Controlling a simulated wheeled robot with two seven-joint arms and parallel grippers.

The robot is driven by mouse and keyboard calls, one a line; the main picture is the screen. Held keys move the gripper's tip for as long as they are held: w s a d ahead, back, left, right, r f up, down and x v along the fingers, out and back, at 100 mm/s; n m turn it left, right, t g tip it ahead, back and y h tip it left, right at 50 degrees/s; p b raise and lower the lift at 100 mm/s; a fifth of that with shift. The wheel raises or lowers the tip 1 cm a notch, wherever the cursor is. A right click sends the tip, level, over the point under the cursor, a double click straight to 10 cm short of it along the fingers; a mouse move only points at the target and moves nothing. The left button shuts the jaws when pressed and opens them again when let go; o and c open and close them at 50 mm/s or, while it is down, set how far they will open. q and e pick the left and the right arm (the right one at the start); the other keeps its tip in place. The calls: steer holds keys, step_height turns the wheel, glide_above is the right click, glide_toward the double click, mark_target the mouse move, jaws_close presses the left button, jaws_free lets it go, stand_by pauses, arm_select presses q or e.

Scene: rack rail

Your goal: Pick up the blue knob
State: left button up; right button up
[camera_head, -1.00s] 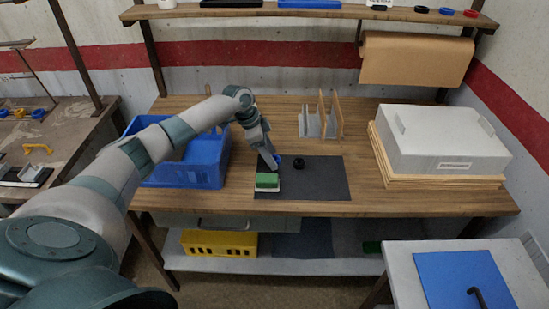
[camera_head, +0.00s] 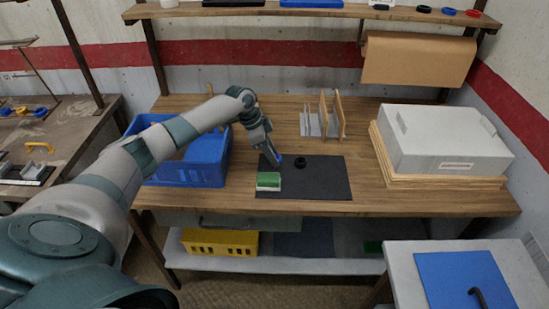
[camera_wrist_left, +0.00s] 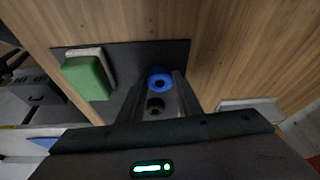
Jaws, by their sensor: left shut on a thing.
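The blue knob (camera_wrist_left: 160,82) is between the fingertips of my left gripper (camera_wrist_left: 158,84) in the left wrist view. In the head view, a small part of the blue knob (camera_head: 280,159) shows at the tip of my left gripper (camera_head: 277,162), above the dark mat (camera_head: 325,180). The left gripper is shut on the knob. Its fingers hide part of the knob in the head view, and I cannot tell whether it touches the mat. My right gripper is not in view.
A green block on a pale base (camera_head: 268,181) sits on the mat, left of the gripper. A black ring-like knob (camera_head: 300,163) sits close to its right. A blue bin (camera_head: 205,175) stands left, an upright rack (camera_head: 325,118) behind, a grey case (camera_head: 440,140) right.

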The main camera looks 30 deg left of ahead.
arm_select(q)
steer(key=shift+r, duration=0.1)
steer(key=shift+r+b, duration=0.55)
steer(key=shift+r, duration=0.3)
steer(key=shift+s+d+r+b, duration=0.1)
steer(key=shift+r+b, duration=0.15)
steer(key=shift+r, duration=0.35)
steer(key=shift+s+d+r+b, duration=0.1)
steer(key=shift+r+b, duration=0.15)
steer(key=shift+r, duration=0.3)
steer(key=s+d+r+b, duration=0.2)
steer(key=s+d+r, duration=0.5)
steer(key=d, duration=0.1)
steer(key=shift+d+b, duration=0.3)
steer(key=shift+b, duration=0.05)
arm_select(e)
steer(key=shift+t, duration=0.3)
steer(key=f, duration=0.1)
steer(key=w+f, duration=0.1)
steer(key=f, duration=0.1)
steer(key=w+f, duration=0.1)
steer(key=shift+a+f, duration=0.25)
arm_select(q)
steer(key=shift+f, duration=0.1)
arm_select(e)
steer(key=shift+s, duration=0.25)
